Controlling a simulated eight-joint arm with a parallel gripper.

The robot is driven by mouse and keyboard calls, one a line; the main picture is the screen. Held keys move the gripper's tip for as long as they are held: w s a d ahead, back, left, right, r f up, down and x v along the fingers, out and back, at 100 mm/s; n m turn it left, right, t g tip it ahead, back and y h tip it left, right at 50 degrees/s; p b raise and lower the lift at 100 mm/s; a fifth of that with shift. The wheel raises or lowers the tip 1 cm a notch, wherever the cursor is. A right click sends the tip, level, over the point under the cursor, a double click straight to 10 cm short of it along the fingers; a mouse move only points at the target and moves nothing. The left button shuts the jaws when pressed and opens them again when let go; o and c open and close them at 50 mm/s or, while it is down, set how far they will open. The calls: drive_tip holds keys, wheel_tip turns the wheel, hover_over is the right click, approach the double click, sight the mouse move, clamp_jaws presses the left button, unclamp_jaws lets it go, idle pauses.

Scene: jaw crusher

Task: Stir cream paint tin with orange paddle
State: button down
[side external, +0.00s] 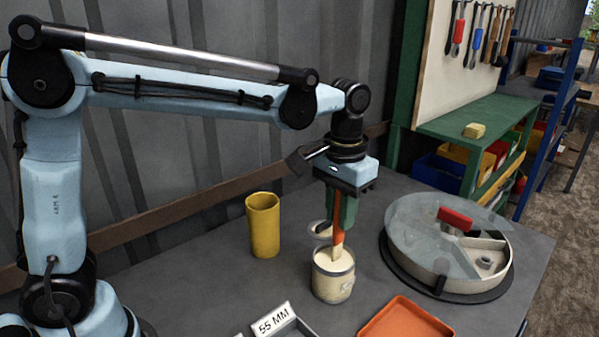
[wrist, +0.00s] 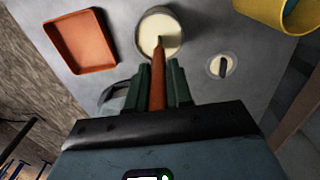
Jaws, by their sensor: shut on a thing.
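The cream paint tin (side external: 333,280) stands upright and open on the grey bench, with pale paint inside. In the wrist view the tin (wrist: 143,33) is at the top middle. The orange paddle (side external: 338,236) points down from my gripper (side external: 342,208), and its pale lower end reaches into the tin's mouth. My gripper is shut on the paddle's orange handle, which also shows between the green fingers in the wrist view (wrist: 157,88). How deep the paddle tip sits in the paint is hard to tell.
A yellow cup (side external: 263,226) stands left of the tin. A small round lid (wrist: 220,66) lies beside the tin. An orange tray (side external: 405,320) is at the front, near a "55 MM" sign (side external: 273,320). A round divided container (side external: 450,250) with a glassy lid and red handle is at right.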

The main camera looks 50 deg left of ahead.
drive_tip(key=shift+s, duration=0.35)
drive_tip(key=shift+r, duration=0.1)
drive_tip(key=shift+r, duration=3.65)
